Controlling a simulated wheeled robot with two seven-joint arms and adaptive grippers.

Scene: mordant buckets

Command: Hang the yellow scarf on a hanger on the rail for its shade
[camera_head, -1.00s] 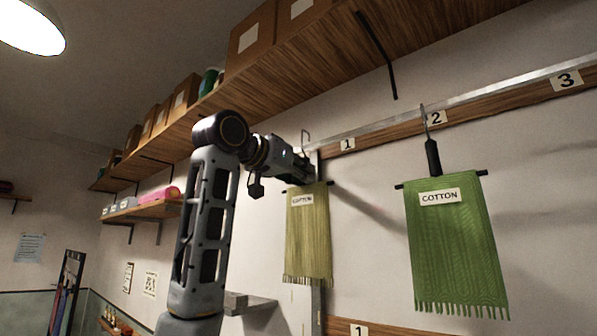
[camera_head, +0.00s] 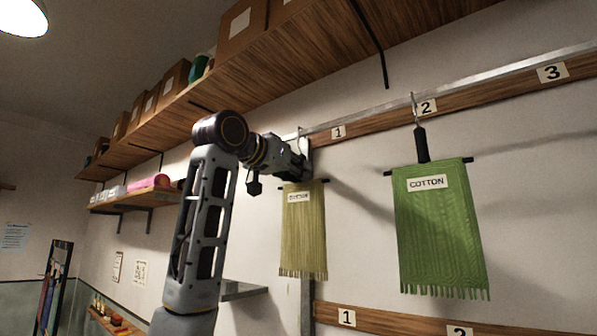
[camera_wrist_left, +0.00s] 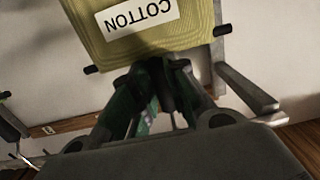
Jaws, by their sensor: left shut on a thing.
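The yellow scarf (camera_head: 303,232) hangs over a dark hanger bar below my left gripper (camera_head: 296,168). Its label is small in the head view; the left wrist view shows the scarf (camera_wrist_left: 190,42) upside down with a COTTON label. My left gripper (camera_wrist_left: 160,90) is shut on the hanger's dark stem, just above the bar. The metal rail (camera_head: 360,118) runs along the wall, and the hanger's hook is up beside its left end, near plate 1 (camera_head: 338,132). I cannot tell whether the hook rests on the rail. My right gripper is not in view.
A green scarf (camera_head: 440,235) with a COTTON label hangs from the rail by plate 2 (camera_head: 427,107). A wooden shelf (camera_head: 290,85) with boxes juts out above. A lower board (camera_head: 400,322) carries more number plates.

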